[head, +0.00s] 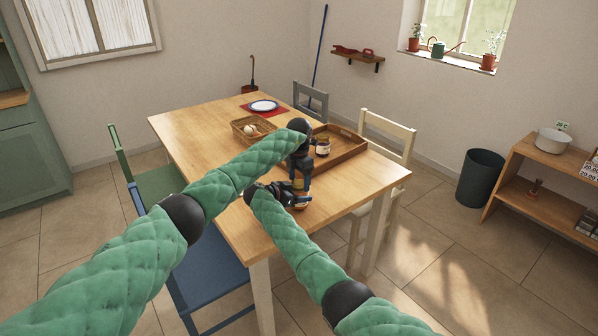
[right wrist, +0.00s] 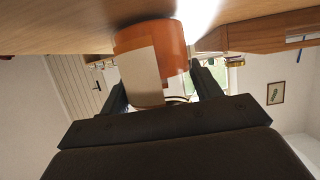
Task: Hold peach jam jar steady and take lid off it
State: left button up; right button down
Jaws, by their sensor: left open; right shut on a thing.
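The peach jam jar (right wrist: 178,45) is orange with a pale blank-looking label, close in the right wrist view, which shows it upside down against the table top. My right gripper (right wrist: 158,85) is shut around the jar's sides, one finger on each side. In the head view my right gripper (head: 284,192) reaches in low near the table's front edge. My left gripper (head: 300,180) is open and points down over the same spot from above. The two grippers mostly hide the jar in the head view. The lid cannot be made out in either view.
A wooden tray (head: 345,157) lies just behind the grippers, with another jar (head: 322,147) in it. A wicker basket (head: 239,130) with pale round things and a plate (head: 263,105) on a red mat lie farther back. Chairs flank the table (head: 190,125). Its left part is clear.

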pick_arm(q)
jog(key=shift+f, duration=0.3)
jog(key=c, duration=1)
jog(key=shift+n, duration=1.3)
jog(key=shift+r, duration=0.25)
jog(key=shift+r, duration=0.75)
jog(key=shift+r, duration=0.2)
